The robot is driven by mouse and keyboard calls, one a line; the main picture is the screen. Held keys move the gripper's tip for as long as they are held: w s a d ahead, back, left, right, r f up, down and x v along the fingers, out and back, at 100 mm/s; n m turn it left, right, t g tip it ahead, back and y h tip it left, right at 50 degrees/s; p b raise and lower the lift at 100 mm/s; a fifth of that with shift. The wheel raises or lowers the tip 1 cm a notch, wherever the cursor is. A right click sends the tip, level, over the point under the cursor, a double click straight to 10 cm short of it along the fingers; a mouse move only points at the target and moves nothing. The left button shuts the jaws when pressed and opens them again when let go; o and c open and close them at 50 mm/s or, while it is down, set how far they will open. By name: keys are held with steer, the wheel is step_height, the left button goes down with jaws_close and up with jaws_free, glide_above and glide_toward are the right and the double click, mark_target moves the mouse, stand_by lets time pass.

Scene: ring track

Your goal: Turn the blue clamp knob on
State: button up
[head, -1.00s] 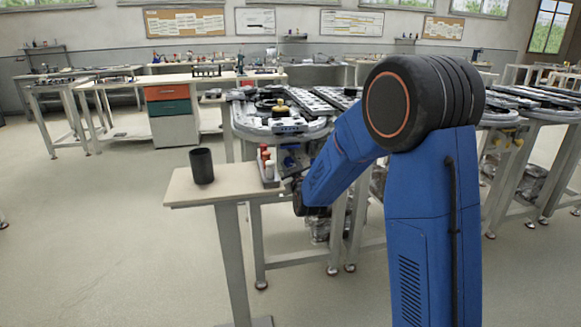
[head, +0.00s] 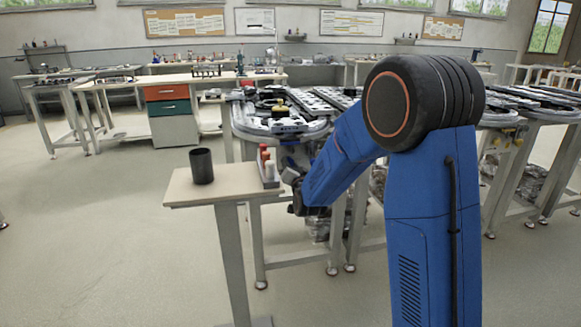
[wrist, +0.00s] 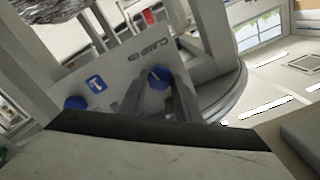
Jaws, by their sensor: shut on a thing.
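In the wrist view a pale panel (wrist: 130,68) carries a round blue knob (wrist: 158,77) with a light pointer line, beside lettering that seems to read "CLAMP". My gripper (wrist: 157,90) has its two grey fingers on either side of this knob and is shut on it. The exact contact at the fingertips is partly hidden. In the head view my gripper (head: 291,177) is small, at the end of my blue arm, close to the track's front; the knob cannot be made out there.
In the head view a small table (head: 225,187) holds a dark cup (head: 201,166) and a small rack (head: 268,170). The ring track (head: 275,122) stands behind. The floor at left is clear.

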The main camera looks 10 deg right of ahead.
steer(key=shift+m, duration=1.6)
steer(key=o, duration=1.1)
steer(key=shift+c, duration=0.2)
steer(key=shift+s, duration=0.1)
steer(key=s, duration=1.7)
steer(key=shift+s, duration=0.15)
